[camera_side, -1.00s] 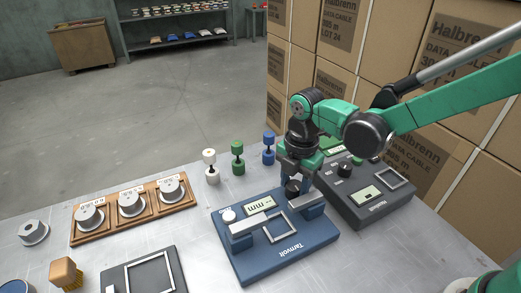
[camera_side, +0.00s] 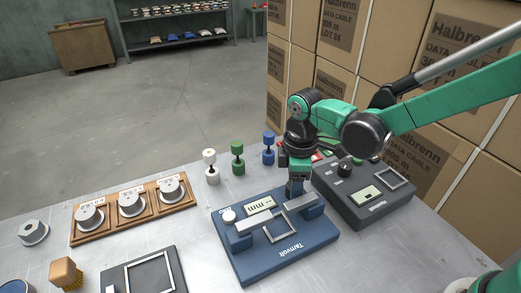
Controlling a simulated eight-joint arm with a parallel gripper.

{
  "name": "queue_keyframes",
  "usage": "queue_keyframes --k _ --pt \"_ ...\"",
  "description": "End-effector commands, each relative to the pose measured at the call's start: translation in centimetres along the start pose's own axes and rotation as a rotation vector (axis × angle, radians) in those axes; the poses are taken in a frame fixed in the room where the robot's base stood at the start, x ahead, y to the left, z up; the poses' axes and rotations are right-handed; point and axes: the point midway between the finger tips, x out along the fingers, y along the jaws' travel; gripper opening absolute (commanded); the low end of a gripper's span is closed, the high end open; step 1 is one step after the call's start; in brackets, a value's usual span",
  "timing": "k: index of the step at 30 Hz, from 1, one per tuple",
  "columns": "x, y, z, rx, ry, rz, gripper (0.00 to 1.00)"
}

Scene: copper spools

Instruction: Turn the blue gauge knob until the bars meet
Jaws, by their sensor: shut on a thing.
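The blue gauge (camera_side: 285,262) lies flat on the metal table, marked Tarnvolt. It has a small pale display (camera_side: 259,205), a round white button (camera_side: 229,215) and a silver square frame (camera_side: 281,235) between raised bars. The left bar (camera_side: 241,228) and right bar (camera_side: 306,212) stand apart on either side of the frame. My gripper (camera_side: 295,188) points down at the gauge's back right and is shut on the dark knob there, which the jaws hide. The display marks are too small to read.
A dark grey device (camera_side: 365,212) stands close on the right. White (camera_side: 211,168), green (camera_side: 238,158) and blue (camera_side: 268,148) spools stand behind. Stacked cartons (camera_side: 345,85) wall off the back right.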

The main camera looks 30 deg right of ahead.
Motion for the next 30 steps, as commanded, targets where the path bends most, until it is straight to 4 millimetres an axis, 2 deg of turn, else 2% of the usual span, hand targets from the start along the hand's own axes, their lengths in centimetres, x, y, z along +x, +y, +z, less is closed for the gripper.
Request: queue_keyframes --k 21,30 --pt "-0.04 0.02 -0.04 0.675 -0.016 0.000 0.00" --pt "-0.04 0.03 -0.03 0.901 -0.021 0.000 0.00"
